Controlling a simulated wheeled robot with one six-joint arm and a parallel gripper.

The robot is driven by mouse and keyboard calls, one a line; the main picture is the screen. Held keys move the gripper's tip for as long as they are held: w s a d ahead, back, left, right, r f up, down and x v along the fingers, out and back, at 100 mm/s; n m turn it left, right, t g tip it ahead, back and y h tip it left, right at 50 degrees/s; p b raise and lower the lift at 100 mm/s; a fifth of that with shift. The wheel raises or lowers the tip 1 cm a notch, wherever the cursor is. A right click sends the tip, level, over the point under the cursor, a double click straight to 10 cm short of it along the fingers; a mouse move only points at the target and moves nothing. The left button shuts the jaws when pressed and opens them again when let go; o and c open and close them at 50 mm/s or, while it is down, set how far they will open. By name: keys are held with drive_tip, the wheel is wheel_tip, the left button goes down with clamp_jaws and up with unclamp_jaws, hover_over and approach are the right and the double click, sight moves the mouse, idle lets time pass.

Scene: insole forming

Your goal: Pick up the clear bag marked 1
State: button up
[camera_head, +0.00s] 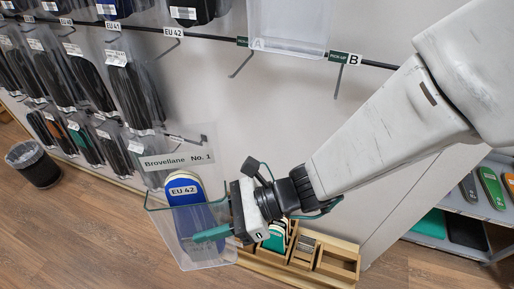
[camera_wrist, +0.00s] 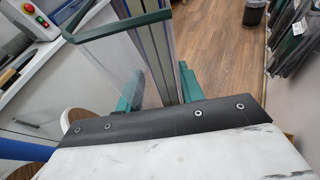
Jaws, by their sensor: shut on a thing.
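The clear bag marked 1 (camera_head: 208,256) is an open, see-through holder with a green rim. Its card reads "Brovellane No. 1" (camera_head: 177,160). Blue insoles (camera_head: 184,189) with an "EU 42" label stand inside it. My gripper (camera_head: 213,233) is shut on its right-hand side, with a green finger showing across the front. In the wrist view, the bag's green rim and clear wall (camera_wrist: 120,55) rise between the two green fingers of my gripper (camera_wrist: 160,92). The bag looks upright and hangs clear of the floor.
Bagged insoles (camera_head: 130,88) hang on wall hooks at the left. Empty hooks A and B are on the rail (camera_head: 300,47). A wooden sorting box (camera_head: 338,264) stands behind and below my gripper. A shelf (camera_head: 450,206) is at the right and a bin (camera_head: 36,166) at the left.

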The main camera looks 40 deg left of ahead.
drive_tip(key=shift+w+a, duration=0.25)
drive_tip(key=shift+w, duration=0.6)
drive_tip(key=shift+w+a, duration=0.2)
drive_tip(key=shift+w, duration=0.65)
drive_tip(key=shift+w+a, duration=0.25)
drive_tip(key=shift+w, duration=0.6)
drive_tip(key=shift+s, duration=0.1)
